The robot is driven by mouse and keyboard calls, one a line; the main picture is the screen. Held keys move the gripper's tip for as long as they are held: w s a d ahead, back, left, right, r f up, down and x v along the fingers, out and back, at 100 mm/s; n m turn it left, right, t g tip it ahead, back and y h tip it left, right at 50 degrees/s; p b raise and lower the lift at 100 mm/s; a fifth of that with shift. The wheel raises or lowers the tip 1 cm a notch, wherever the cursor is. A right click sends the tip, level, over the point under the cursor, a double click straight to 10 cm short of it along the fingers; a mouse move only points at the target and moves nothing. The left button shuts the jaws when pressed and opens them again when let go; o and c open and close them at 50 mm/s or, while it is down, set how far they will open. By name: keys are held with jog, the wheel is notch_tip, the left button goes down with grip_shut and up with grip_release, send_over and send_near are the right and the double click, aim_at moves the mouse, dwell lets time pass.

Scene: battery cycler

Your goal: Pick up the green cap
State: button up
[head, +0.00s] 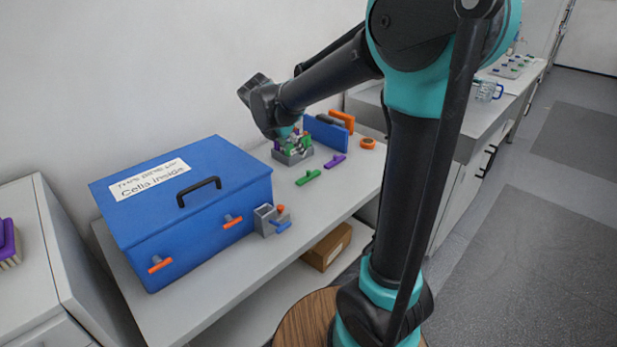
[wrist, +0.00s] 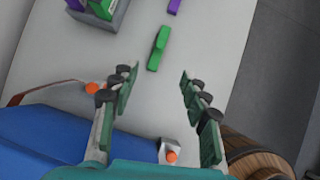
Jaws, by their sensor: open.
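The green cap (head: 308,177) lies on the light table, to the right of the blue box and in front of a small grey rack. In the wrist view the green cap (wrist: 158,48) lies flat and alone, near the top middle. My gripper (wrist: 158,79) is open and empty. Its two fingers are spread wide, and the cap shows beyond the fingertips, in line with the gap between them and not touched. In the head view my wrist is above the table near the rack, and the fingers are hard to make out.
A blue lidded box (head: 185,215) fills the left of the table. A grey holder (head: 268,219) stands at its right front. The grey rack (head: 292,152) holds coloured pieces. A purple piece (head: 334,160) and an orange ring (head: 367,143) lie farther right. The table around the cap is clear.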

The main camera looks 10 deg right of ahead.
send_near(309, 171)
jog(key=shift+n, duration=0.3)
jog(key=x, duration=0.4)
jog(key=shift+w+a+f, duration=0.1)
jog(key=shift+w+a, duration=0.05)
jog(key=shift+w, duration=0.15)
jog(key=shift+s+x, duration=0.15)
jog(key=shift+x, duration=1.3)
jog(key=shift+s+x, duration=0.15)
jog(key=shift+x, duration=1.3)
jog(key=shift+f, duration=0.1)
jog(key=shift+c, duration=0.4)
jog(key=c, duration=0.9)
